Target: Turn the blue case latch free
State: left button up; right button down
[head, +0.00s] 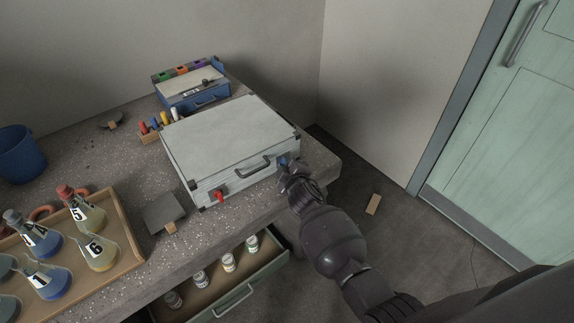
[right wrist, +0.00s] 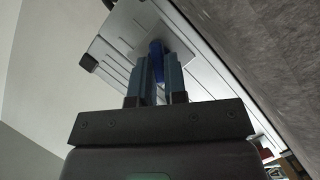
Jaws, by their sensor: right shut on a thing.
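The case (head: 228,143) is a closed silver box with black corners, lying on the concrete bench. Its front side has a dark handle (head: 253,168) in the middle and a red latch (head: 219,195) toward the left. The blue latch (head: 283,161) is near the right end of that side, mostly hidden by my right gripper (head: 287,167). In the right wrist view, the blue latch (right wrist: 156,52) stands between the two fingers of my right gripper (right wrist: 158,75), which is shut on it. My left gripper is not in view.
A tray (head: 130,262) with several labelled flasks is at the left. A dark dustpan-like plate (head: 164,212) lies before the case. An open drawer (head: 268,262) with several jars sticks out below. A blue box (head: 208,101) stands behind. A wooden block (head: 374,204) lies on the floor.

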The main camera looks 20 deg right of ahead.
jog(key=shift+r+m+y+p, duration=0.3)
jog(key=shift+r+m+p, duration=0.1)
jog(key=shift+p, duration=0.15)
jog(key=shift+w+d+r+m+g+y+p, duration=0.15)
jog(key=shift+m+g+y+p, duration=0.25)
jog(key=shift+p, duration=0.45)
jog(key=shift+d+m+p, duration=0.1)
jog(key=shift+m+p, duration=0.6)
jog(key=shift+p, duration=0.15)
jog(key=shift+m+g+y+p, duration=0.5)
jog(key=shift+m+y+p, duration=0.1)
jog(key=shift+d+m, duration=0.1)
jog(key=shift+m, duration=0.2)
jog(key=shift+d+f+m+y+p, duration=0.1)
jog(key=shift+f+m+y+p, duration=0.35)
jog(key=shift+m, duration=0.35)
jog(key=shift+r+m+g+y, duration=0.1)
jog(key=shift+m+g+y, duration=0.2)
jog(key=shift+m+y, duration=0.25)
